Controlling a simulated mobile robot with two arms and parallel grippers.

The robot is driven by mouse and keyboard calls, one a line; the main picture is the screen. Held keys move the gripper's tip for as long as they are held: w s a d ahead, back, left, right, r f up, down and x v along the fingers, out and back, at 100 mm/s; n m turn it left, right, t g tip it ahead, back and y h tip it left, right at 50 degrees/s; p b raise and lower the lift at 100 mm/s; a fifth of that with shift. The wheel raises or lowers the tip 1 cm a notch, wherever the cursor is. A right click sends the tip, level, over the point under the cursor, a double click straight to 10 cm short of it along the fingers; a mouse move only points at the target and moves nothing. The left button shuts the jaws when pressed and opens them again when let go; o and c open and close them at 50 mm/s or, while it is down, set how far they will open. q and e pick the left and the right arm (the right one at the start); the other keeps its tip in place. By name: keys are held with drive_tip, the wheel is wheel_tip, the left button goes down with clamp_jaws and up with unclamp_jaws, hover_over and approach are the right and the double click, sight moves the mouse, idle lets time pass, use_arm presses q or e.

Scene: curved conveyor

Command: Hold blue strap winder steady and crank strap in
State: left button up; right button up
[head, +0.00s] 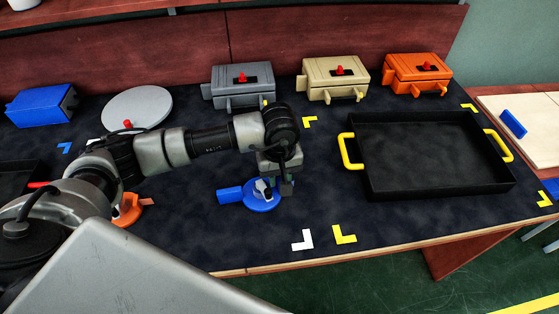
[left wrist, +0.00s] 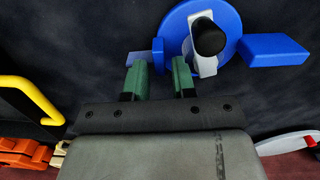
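The blue strap winder (head: 262,197) lies on the dark table mat. It has a round blue body, a blue block-shaped handle sticking out to the left and a grey crank on top. In the left wrist view the winder (left wrist: 233,22) is at the top, with the crank's black knob (left wrist: 209,40) facing the camera. A short blue-grey piece (left wrist: 142,58) extends from its side near the fingers. My left gripper (head: 287,186) is beside the winder's right side in the head view. Its green fingers (left wrist: 160,80) are apart with nothing clearly between them. My right gripper is out of view.
A black tray (head: 380,192) with yellow handles stands to the right. Grey (head: 240,85), beige (head: 334,78) and orange (head: 417,74) boxes line the back. A white disc (head: 137,106) and blue box (head: 41,104) are at left. An orange item (head: 128,209) is partly behind my arm.

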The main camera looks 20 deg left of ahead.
use_arm(q)
drive_tip(key=shift+f, duration=1.1)
clamp_jaws()
idle(0.5)
